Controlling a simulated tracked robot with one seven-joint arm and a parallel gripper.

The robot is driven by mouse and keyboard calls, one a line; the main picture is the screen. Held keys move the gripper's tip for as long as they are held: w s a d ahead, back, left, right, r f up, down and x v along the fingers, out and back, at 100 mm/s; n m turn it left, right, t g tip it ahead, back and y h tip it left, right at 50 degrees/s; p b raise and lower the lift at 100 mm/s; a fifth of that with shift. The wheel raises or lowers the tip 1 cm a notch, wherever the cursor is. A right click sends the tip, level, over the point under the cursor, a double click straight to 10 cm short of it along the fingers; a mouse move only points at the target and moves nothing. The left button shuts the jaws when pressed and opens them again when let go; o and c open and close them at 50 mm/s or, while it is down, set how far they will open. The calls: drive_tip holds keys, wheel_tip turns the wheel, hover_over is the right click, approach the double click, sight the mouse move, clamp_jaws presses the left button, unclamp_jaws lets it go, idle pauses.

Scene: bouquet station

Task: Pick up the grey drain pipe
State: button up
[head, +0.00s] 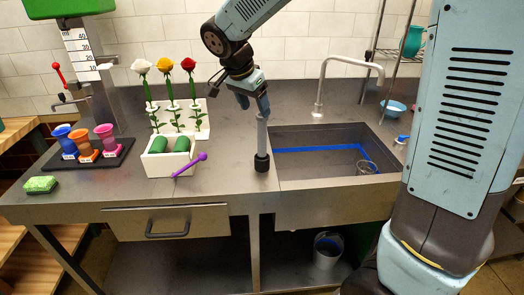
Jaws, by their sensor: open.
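The grey drain pipe (262,137) stands upright on the steel counter, just left of the sink, with a wide black collar at its foot. My gripper (254,104) points down at the top of the pipe, and its jaws are open. One finger overlaps the pipe's top end in the picture, so the top is hidden. I cannot tell whether the finger touches the pipe or whether the pipe is between the jaws.
The sink (325,155) with its tall tap (320,90) is close on the right. To the left are a white box (160,165) with green rolls, a purple tool (190,165), a white flower rack (202,121) and a cup tray (78,158). The front counter is mostly clear.

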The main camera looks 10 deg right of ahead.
sight(260, 116)
drive_tip(key=shift+x, duration=3.75)
drive_tip(key=shift+d+r, duration=0.1)
drive_tip(key=shift+d, duration=0.1)
clamp_jaws()
